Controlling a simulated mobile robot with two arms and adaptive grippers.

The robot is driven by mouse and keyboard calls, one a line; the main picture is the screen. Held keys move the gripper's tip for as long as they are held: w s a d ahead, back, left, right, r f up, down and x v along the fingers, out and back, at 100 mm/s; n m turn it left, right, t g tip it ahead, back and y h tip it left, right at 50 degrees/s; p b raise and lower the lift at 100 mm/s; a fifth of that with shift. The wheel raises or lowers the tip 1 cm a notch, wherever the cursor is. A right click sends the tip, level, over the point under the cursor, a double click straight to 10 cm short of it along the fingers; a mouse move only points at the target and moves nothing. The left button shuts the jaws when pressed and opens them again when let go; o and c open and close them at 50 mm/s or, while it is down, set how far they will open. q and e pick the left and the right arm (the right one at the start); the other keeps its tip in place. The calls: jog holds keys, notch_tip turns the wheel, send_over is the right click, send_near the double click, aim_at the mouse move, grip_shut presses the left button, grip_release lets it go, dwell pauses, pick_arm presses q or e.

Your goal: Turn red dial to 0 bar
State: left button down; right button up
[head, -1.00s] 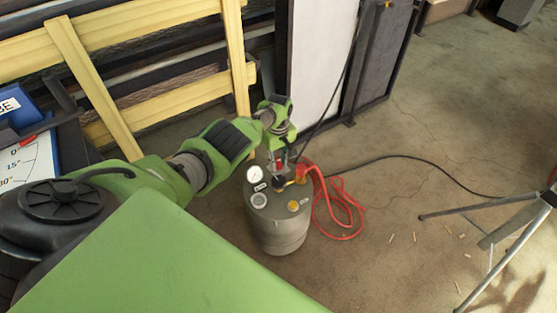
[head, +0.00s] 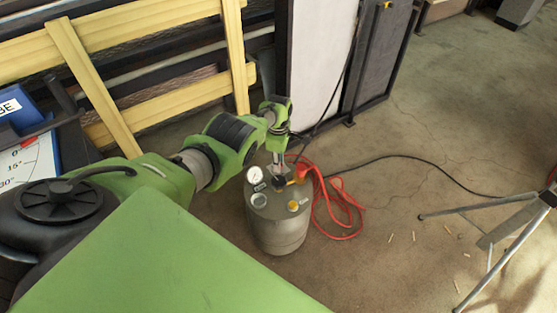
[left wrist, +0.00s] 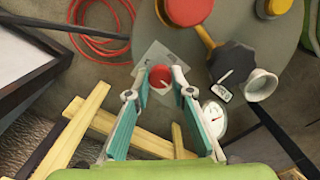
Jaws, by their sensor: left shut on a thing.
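The red dial (left wrist: 160,76) with a white pointer line sits on a grey plate (left wrist: 150,60) on the tank top in the left wrist view. My left gripper (left wrist: 160,84) is shut on it, a fingertip on each side. In the head view the left gripper (head: 279,172) reaches down to the back of the grey tank (head: 278,230), where the red dial cannot be made out. A round white gauge (head: 255,174) stands on the tank; it also shows in the left wrist view (left wrist: 214,118), its reading too small to tell. My right gripper is not in view.
Near the dial are a black knob (left wrist: 232,62), a red knob (left wrist: 188,8) and a yellow cap (head: 293,205). A red hose (head: 345,212) coils beside the tank. A wooden rack (head: 160,95) stands behind; a tripod (head: 500,225) stands right. Floor between is mostly clear.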

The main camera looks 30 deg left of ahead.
pick_arm(q)
jog(key=shift+a+n, duration=0.1)
jog(key=shift+n, duration=0.3)
jog(key=c, duration=1.8)
grip_release()
jog(key=shift+r, duration=0.2)
jog(key=shift+w+r, duration=0.15)
jog(key=shift+r, duration=1.2)
notch_tip(320, 180, up, 9)
